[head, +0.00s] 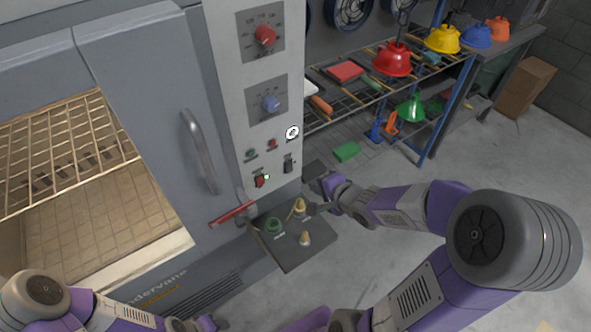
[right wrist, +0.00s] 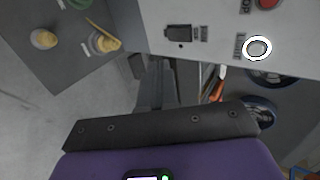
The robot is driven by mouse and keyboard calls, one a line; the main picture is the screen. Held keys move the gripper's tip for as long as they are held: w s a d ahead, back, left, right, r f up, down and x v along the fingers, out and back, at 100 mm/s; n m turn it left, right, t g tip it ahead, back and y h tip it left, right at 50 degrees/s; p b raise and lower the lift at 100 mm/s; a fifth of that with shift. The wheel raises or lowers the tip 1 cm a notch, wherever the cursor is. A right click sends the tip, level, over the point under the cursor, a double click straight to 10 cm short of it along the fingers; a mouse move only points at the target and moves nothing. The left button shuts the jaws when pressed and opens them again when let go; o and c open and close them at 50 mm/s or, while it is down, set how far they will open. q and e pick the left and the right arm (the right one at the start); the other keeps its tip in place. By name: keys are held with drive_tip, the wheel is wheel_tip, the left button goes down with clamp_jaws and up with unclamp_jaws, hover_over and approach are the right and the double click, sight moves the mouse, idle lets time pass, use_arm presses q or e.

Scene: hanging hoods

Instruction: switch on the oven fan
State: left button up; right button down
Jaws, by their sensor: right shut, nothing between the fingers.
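The grey oven's control panel (head: 235,90) stands upright left of centre in the head view. It carries a red rocker switch (head: 260,181) with a small green light, and a black switch (head: 289,164) to its right. The black switch also shows in the right wrist view (right wrist: 178,33). A white-ringed round button (head: 292,132) sits higher on the panel; it also shows in the wrist view (right wrist: 257,47). I cannot read which control is the fan's. My right gripper (head: 312,192) is shut and empty, just right of the panel's lower part. My left gripper (head: 202,324) is small at the bottom edge, jaws unclear.
A dark grey plate (head: 292,258) with a green fitting and yellow-tipped knobs juts out below the panel. A red-handled lever (head: 232,214) and the oven door handle (head: 200,150) project nearby. Open floor lies right.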

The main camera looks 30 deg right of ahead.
sight(290, 170)
drive_tip(key=b+x, duration=0.2)
drive_tip(key=x, duration=0.1)
drive_tip(key=r+b+x, duration=0.1)
drive_tip(key=b+x, duration=0.1)
drive_tip(key=x, duration=0.2)
drive_tip(key=w+b+x, duration=0.1)
drive_tip(key=b+x, duration=0.1)
drive_tip(key=x, duration=0.2)
drive_tip(key=shift+r+b, duration=0.15)
drive_tip(key=shift+b, duration=0.25)
drive_tip(key=shift+w, duration=0.1)
drive_tip(key=shift+w, duration=0.1)
drive_tip(key=shift+r+p, duration=0.1)
drive_tip(key=shift+p, duration=0.25)
